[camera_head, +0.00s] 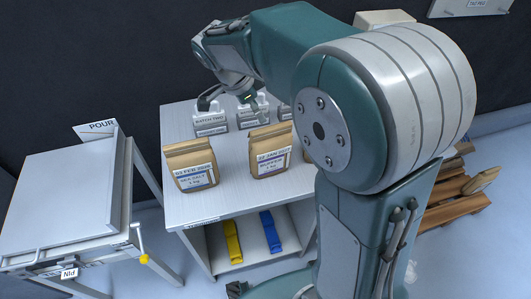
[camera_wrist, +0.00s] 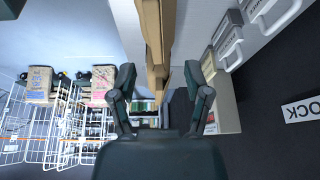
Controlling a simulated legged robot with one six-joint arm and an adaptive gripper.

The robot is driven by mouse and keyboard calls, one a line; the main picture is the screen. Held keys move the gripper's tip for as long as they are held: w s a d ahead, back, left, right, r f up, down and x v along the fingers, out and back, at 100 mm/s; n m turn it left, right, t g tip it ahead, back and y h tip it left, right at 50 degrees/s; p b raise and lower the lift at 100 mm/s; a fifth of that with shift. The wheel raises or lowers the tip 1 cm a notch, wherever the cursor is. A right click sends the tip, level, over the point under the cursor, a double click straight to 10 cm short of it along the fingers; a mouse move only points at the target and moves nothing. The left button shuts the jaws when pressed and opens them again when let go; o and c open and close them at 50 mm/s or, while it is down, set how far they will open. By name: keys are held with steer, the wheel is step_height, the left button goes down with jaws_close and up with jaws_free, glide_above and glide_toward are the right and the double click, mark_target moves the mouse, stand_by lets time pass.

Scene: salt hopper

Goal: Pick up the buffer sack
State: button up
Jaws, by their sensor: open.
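Two brown paper sacks stand upright on the white table (camera_head: 215,214) in the head view. The left sack (camera_head: 190,165) has a date label and "SEA SALT 1 kg"; the right sack (camera_head: 270,150) has another date label. My gripper (camera_head: 226,99) is above the back of the table, behind the sacks, near the labelled containers. In the wrist view my gripper (camera_wrist: 164,75) is open, and brown sack sides (camera_wrist: 153,30) show beyond and between its fingers.
Grey-white containers (camera_head: 210,121), one marked "BATCH TWO", stand along the table's back. A lidded hopper (camera_head: 62,205) with a "POUR" sign is at left. Blue (camera_head: 270,232) and yellow (camera_head: 232,243) items lie on the lower shelf. Wire racks (camera_wrist: 75,115) hold other sacks in the wrist view.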

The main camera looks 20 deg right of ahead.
mark_target(273, 127)
steer(key=d+f, duration=0.2)
steer(key=shift+d+f, duration=0.2)
steer(key=shift+d, duration=0.15)
steer(key=shift+d+f, duration=0.1)
steer(key=shift+f, duration=0.15)
steer(key=f, duration=0.4)
steer(key=shift+s+a, duration=0.1)
steer(key=shift+a, duration=0.15)
steer(key=shift+d+f, duration=0.25)
steer(key=shift+f, duration=0.05)
steer(key=shift+d, duration=0.75)
steer(key=shift+a+f, duration=0.2)
steer(key=shift+a, duration=0.4)
steer(key=shift+d, duration=0.4)
jaws_close()
steer(key=shift+a, duration=0.2)
